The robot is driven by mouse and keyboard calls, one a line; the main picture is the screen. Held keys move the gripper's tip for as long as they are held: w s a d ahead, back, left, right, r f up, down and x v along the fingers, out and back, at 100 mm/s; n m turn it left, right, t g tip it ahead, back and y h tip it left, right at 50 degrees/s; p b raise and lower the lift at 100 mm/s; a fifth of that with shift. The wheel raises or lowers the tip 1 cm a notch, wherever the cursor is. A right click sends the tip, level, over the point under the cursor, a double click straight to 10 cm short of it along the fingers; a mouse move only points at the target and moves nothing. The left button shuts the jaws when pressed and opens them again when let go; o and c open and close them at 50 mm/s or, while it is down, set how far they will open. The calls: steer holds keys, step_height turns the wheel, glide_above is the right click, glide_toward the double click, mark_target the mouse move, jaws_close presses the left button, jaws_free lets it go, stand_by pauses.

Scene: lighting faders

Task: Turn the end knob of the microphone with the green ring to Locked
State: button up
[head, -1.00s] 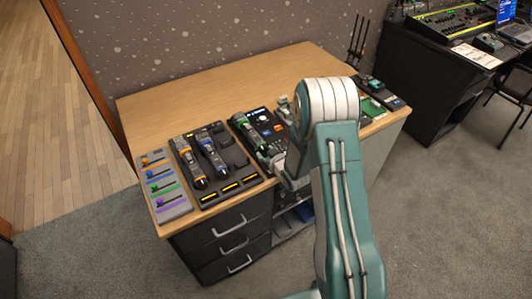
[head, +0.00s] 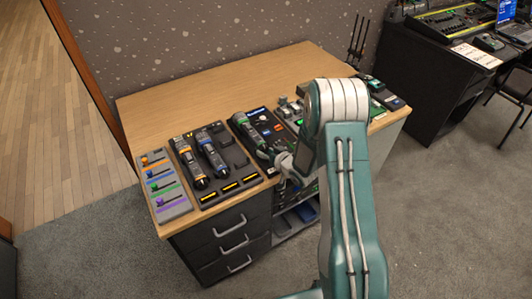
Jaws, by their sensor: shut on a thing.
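The microphone with the green ring (head: 243,122) lies on a dark dock (head: 266,117) with a small lit screen, near the middle of the desk. Its near end points toward the front edge. My gripper (head: 267,154) is at that near end, shut on the end knob. The knob is mostly hidden by the fingers, and its marking cannot be read.
Left of it, an orange-ringed microphone (head: 189,159) and a blue-ringed microphone (head: 211,153) lie on a dark tray (head: 227,147). A grey fader panel (head: 172,207) stands at the desk's left end. More devices (head: 385,95) sit at the right. The back of the desk (head: 200,101) is clear.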

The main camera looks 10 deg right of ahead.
steer(key=o, duration=1.2)
steer(key=v, duration=1.1)
steer(key=shift+s+d, duration=0.2)
steer(key=shift+s, duration=0.15)
